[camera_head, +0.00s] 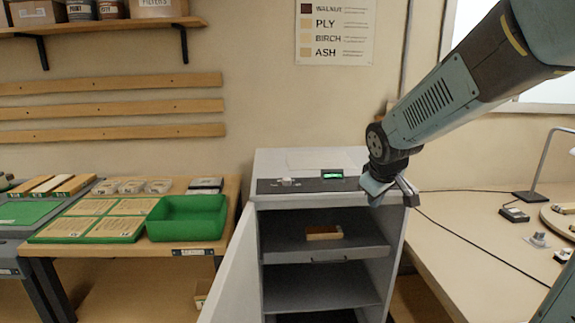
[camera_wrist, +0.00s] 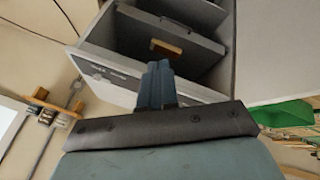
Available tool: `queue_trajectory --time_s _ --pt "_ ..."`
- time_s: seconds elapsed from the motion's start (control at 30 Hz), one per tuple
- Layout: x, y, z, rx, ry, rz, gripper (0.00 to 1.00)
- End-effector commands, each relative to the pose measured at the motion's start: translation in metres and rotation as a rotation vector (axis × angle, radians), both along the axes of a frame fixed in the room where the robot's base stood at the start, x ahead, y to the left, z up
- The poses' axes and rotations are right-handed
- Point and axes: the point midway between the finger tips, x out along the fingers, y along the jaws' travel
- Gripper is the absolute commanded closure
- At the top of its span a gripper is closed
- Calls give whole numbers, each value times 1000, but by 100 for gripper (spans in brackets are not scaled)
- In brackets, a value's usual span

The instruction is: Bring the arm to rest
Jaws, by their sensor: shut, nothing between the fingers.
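My arm reaches in from the upper right in the head view. My gripper (camera_head: 389,190) is at the top right front corner of the grey cabinet (camera_head: 400,222); whether it touches the cabinet I cannot tell. In the wrist view my gripper (camera_wrist: 157,68) shows with its fingers together and nothing between them. The cabinet stands open, and its door (camera_head: 232,270) swings out to the left. A small wooden block (camera_head: 324,232) lies on the upper shelf inside; the block also shows in the wrist view (camera_wrist: 166,47).
A green tray (camera_head: 187,218) and wooden boards stand on the left bench (camera_head: 233,190). The right bench (camera_head: 470,238) holds a lamp (camera_head: 537,165), a cable and small parts. A wall shelf (camera_head: 100,26) hangs at the upper left. The cabinet's open door takes up room in front.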

Motion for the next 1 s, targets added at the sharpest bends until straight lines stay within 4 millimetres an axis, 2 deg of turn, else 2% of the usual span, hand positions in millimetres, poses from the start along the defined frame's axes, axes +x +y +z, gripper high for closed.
queue_trajectory --time_s 0.03,0.2,0.4,0.6,0.8,1.0 --pt "-13 -3 10 16 -8 -35 100" --pt "-57 -12 32 78 -12 -153 100" --pt "-110 -19 51 167 -12 -280 100" --pt "-162 -22 62 265 -8 -391 100" --pt "-196 -21 65 343 1 -460 100" --pt "-208 -21 64 368 8 -482 100"
